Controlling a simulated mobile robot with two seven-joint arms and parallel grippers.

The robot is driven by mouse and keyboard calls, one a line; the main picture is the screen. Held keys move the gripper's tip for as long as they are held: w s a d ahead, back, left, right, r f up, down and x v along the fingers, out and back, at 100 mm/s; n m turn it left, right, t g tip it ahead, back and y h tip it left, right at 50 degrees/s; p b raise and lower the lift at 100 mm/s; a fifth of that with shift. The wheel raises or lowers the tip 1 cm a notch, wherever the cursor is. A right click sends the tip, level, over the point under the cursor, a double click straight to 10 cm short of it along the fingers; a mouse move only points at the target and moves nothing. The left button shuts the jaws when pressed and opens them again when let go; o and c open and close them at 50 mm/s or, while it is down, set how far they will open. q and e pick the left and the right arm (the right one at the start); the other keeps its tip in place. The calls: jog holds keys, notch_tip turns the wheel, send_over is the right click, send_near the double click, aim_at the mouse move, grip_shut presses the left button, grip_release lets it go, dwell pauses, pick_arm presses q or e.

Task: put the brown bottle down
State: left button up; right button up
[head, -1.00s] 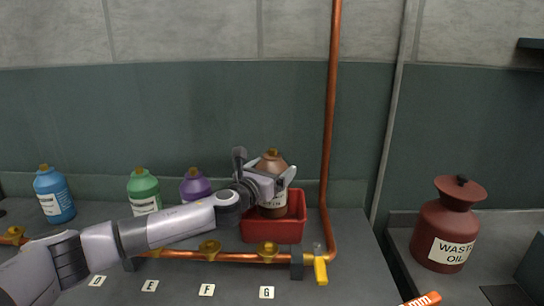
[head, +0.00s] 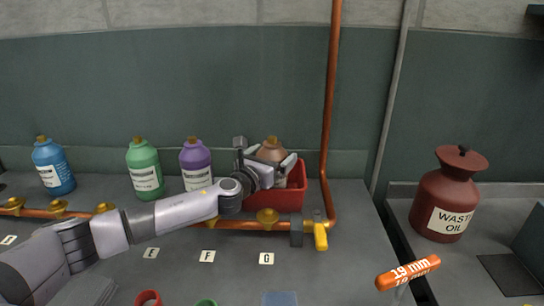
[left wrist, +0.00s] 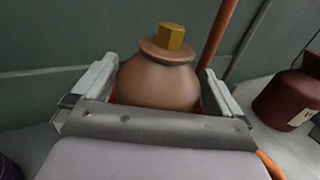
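The brown bottle (head: 272,150), with a yellow-brown cap, stands upright inside the red tray (head: 291,201). In the left wrist view the bottle (left wrist: 158,85) sits centred between the fingers. My left gripper (head: 267,155) reaches in from the left at the bottle's height. It is shut on the bottle, one finger on each side. The bottle's lower part is hidden by the gripper and the tray wall, so I cannot see whether its base touches the tray floor. My right gripper is not in view.
Purple (head: 196,160), green (head: 144,170) and blue (head: 53,168) bottles stand left of the tray. A copper pipe (head: 331,110) rises just right of it; a yellow-handled valve (head: 320,236) is in front. A waste oil can (head: 446,198) and an orange 19 mm tool (head: 408,272) are at right.

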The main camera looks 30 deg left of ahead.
pick_arm(q)
jog(key=s, duration=1.2)
jog(key=shift+a, duration=0.15)
dwell(0.6)
